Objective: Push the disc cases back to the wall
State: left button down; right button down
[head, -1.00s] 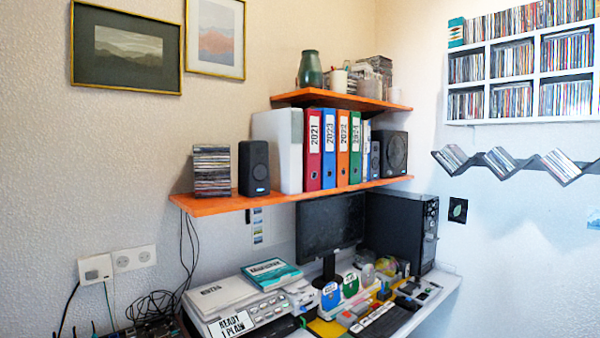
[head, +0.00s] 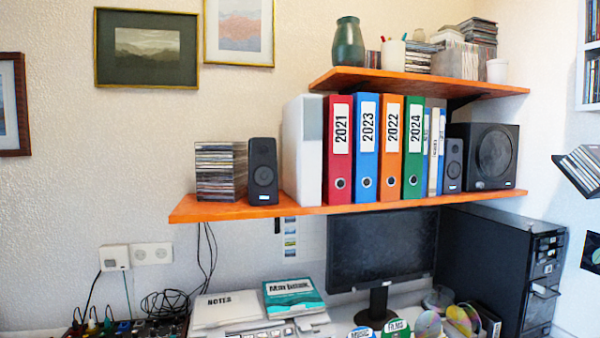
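A stack of disc cases (head: 221,171) stands at the left end of the lower orange shelf (head: 330,205), left of a small black speaker (head: 263,171). More thin cases lie stacked on the upper orange shelf (head: 420,82), at its right part behind a white cup (head: 391,55). Further cases (head: 582,168) lean in a dark zigzag wall rack at the right edge. How far each stack sits from the wall is hard to tell. Neither of my grippers shows in the head view.
Binders (head: 366,148) and a large black speaker (head: 483,156) fill the lower shelf's right part. A green vase (head: 348,43) stands on the upper shelf. Below are a monitor (head: 382,248), a computer tower (head: 500,265) and a cluttered desk. The lower shelf's left tip is bare.

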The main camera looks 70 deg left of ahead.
aim_at(221, 170)
jog(key=i, duration=1.7)
jog(key=u, duration=3.95)
